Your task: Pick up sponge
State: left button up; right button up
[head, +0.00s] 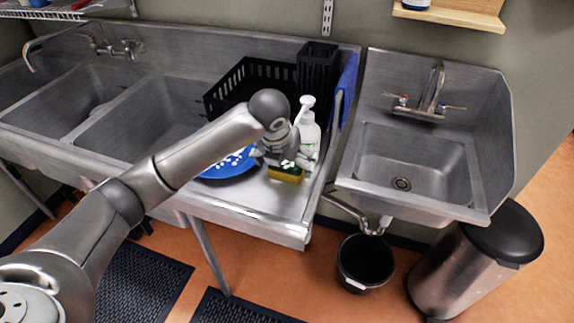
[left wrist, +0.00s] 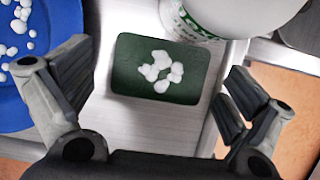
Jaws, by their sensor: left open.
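The sponge (head: 286,174) lies on the steel drainboard beside the blue plate, with a yellow side and a dark green top. In the left wrist view the sponge (left wrist: 163,69) shows its green top with white foam blobs on it. My left gripper (head: 283,160) is over the sponge in the head view. In the left wrist view my left gripper (left wrist: 158,90) is open, with one finger left and one finger right of the sponge, both apart from it. My right gripper is not in view.
A blue plate (head: 228,164) with white foam is left of the sponge. A white pump bottle (head: 308,131) stands close behind it. A black rack (head: 243,83) is further back. The drainboard (head: 255,202) has bare room in front.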

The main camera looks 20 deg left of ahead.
pick_arm(q)
jog(key=shift+x, duration=1)
jog(key=c, duration=0.7)
jog(key=shift+c, duration=0.4)
jog(key=shift+r, duration=0.1)
